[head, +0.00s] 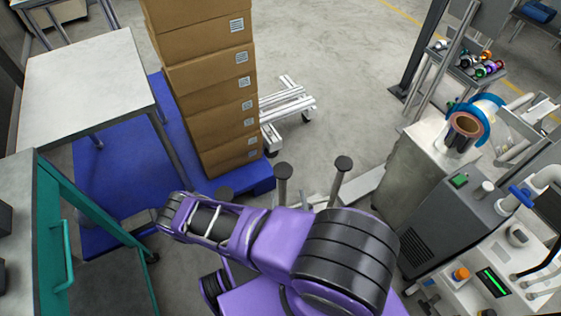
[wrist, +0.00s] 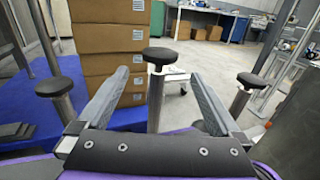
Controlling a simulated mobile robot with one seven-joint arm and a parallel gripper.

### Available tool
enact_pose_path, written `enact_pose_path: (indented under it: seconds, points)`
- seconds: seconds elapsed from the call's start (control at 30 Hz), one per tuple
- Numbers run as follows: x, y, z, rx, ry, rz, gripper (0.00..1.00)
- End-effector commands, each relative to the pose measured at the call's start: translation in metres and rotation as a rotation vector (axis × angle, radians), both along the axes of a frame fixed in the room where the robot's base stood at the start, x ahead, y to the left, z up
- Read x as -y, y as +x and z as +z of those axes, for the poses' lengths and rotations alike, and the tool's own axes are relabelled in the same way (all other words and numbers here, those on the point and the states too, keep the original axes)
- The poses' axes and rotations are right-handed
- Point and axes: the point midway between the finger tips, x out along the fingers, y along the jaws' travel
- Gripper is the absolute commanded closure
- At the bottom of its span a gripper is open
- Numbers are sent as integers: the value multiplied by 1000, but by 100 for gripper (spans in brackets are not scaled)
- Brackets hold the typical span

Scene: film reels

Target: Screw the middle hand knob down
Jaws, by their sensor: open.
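Three black round hand knobs stand on metal posts. In the wrist view the middle knob (wrist: 159,57) is upright at the centre, with its shiny post (wrist: 155,98) below; the left knob (wrist: 54,87) and right knob (wrist: 251,82) flank it. The head view shows the middle knob (head: 284,170), the right knob (head: 343,163) and part of the left knob (head: 224,192) behind my arm. My gripper (wrist: 159,74) is open, one finger on each side of the middle knob and post in the wrist view, touching neither. My gripper cannot be made out in the head view.
A tall stack of cardboard boxes (head: 207,90) stands on a blue pallet (head: 262,178) beyond the knobs. A teal-framed cabinet (head: 60,240) is at left. A grey machine (head: 440,205) and a white bench with equipment (head: 480,280) stand at right. Open floor lies behind.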

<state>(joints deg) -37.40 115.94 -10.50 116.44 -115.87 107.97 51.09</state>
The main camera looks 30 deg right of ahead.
Motion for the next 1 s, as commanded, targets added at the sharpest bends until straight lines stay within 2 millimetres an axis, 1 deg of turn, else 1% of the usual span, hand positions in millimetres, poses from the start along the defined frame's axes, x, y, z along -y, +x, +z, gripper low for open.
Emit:
enact_pose_path:
  seconds: [0.03, 0.3, 0.43, 0.6, 0.7, 0.8, 1.0]
  points:
    - [3, 11, 0, 5, 3, -2, 0]
    - [22, 69, 0, 6, 1, -3, 0]
    - [31, 95, 0, 6, 1, -1, 0]
    - [39, 120, 0, 3, 1, -2, 0]
    - [42, 129, 0, 3, -1, -1, 0]
    - [44, 133, 0, 2, -1, -1, 0]
    - [44, 135, 0, 1, 0, -1, 0]
